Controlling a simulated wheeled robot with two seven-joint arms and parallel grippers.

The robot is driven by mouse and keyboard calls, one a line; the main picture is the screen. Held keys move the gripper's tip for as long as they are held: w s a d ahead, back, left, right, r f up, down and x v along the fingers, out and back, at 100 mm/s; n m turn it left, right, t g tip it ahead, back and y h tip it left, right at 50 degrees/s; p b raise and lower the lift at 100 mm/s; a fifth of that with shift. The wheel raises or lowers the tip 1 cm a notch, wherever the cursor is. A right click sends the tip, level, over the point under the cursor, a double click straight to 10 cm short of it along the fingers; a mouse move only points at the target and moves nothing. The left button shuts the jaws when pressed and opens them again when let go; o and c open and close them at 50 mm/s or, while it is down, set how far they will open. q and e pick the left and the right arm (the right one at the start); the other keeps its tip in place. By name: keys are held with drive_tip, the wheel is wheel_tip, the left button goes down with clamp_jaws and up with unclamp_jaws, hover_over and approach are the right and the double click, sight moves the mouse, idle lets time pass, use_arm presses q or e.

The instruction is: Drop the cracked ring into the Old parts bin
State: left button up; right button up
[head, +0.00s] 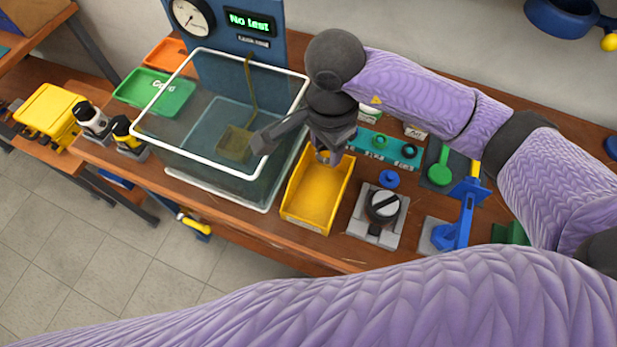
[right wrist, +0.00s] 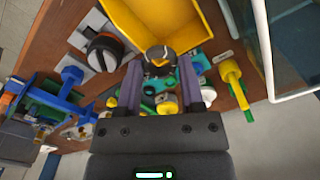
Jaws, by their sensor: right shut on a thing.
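My right gripper (head: 326,152) is above the back end of a yellow open-topped bin (head: 318,203). In the right wrist view its fingers (right wrist: 161,72) are shut on a dark ring (right wrist: 157,52), with yellow showing in its middle. A crack cannot be made out. The ring is mostly hidden by the gripper in the head view. The yellow bin also shows in the right wrist view (right wrist: 190,22), just beyond the ring. It looks empty, and no label on it is readable. My left gripper is not in view.
A clear tank (head: 220,175) with a white rim stands left of the yellow bin. A green tray (head: 150,95) and an orange tray (head: 165,55) lie behind it. A grey block with a black knob (head: 383,207) and a blue stand (head: 458,225) are to the right.

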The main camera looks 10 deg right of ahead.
wheel_tip(320, 180, down, 6)
drive_tip(key=b, duration=0.3)
drive_tip(key=shift+s+d+r, duration=0.1)
drive_tip(key=shift+r, duration=0.05)
drive_tip(key=o, duration=1.1)
drive_tip(key=shift+o, duration=0.2)
drive_tip(key=shift+r, duration=0.1)
wheel_tip(320, 180, up, 10)
drive_tip(key=p, duration=0.1)
